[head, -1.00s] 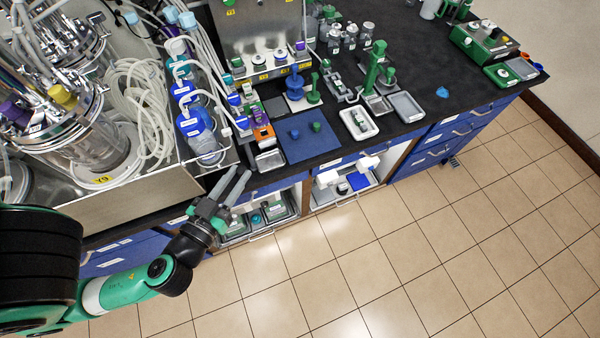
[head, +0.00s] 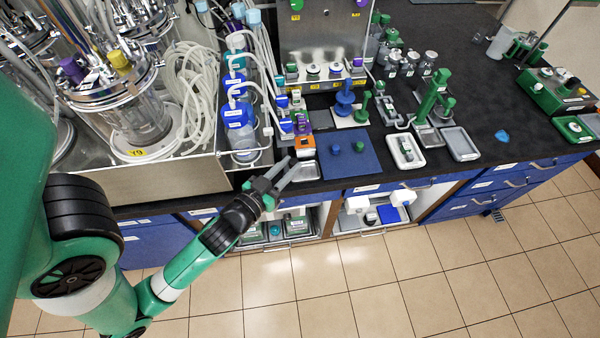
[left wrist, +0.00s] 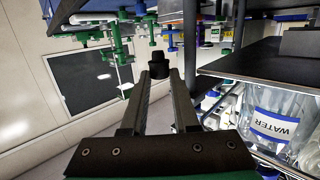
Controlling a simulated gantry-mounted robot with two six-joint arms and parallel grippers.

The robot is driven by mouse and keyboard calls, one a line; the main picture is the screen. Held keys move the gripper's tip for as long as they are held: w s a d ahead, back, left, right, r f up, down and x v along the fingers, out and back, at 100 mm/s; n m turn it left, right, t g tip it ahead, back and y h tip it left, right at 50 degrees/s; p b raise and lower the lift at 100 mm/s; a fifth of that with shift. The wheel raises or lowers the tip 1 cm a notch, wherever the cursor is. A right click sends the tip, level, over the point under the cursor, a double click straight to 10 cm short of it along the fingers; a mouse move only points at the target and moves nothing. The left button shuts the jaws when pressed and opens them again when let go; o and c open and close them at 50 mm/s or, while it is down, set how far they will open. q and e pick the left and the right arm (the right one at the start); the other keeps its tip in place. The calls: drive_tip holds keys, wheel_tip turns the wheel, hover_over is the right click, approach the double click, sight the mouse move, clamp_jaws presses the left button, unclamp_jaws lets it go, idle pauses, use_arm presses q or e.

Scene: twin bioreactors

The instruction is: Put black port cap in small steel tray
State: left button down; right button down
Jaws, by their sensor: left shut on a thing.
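My left gripper (head: 288,172) is shut on the black port cap. The cap (left wrist: 159,66) shows as a dark cylinder between the fingertips in the left wrist view; in the head view I cannot make it out against the dark bench. The fingers point up and right in the head view, at the front edge of the bench. A small steel tray (head: 308,172) lies there, just right of the fingertips, in front of an orange-faced device. I cannot tell the gripper's height over it. My right gripper is not in view.
A blue mat (head: 348,168) with two small parts lies right of the steel tray. A white tray (head: 405,160) and a grey tray (head: 461,156) are further right. Blue-capped bottles (head: 240,135) and a bioreactor (head: 130,105) stand at the left. The floor in front is clear.

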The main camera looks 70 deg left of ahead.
use_arm(q)
drive_tip(key=b, duration=0.2)
hover_over(300, 179)
drive_tip(key=f, duration=0.5)
drive_tip(key=shift+s+d, duration=0.15)
drive_tip(key=shift+s, duration=0.2)
drive_tip(key=shift+w+f, duration=0.15)
drive_tip(key=shift+f, duration=0.05)
drive_tip(key=f+b, duration=0.1)
drive_tip(key=f, duration=0.1)
drive_tip(key=f+b, duration=0.1)
drive_tip(key=f, duration=0.1)
drive_tip(key=shift+w+a+b, duration=0.2)
drive_tip(key=shift+a+b, duration=0.05)
drive_tip(key=shift+b, duration=0.1)
drive_tip(key=shift+r, duration=0.15)
drive_tip(key=c, duration=0.9)
unclamp_jaws()
drive_tip(key=shift+c, duration=0.2)
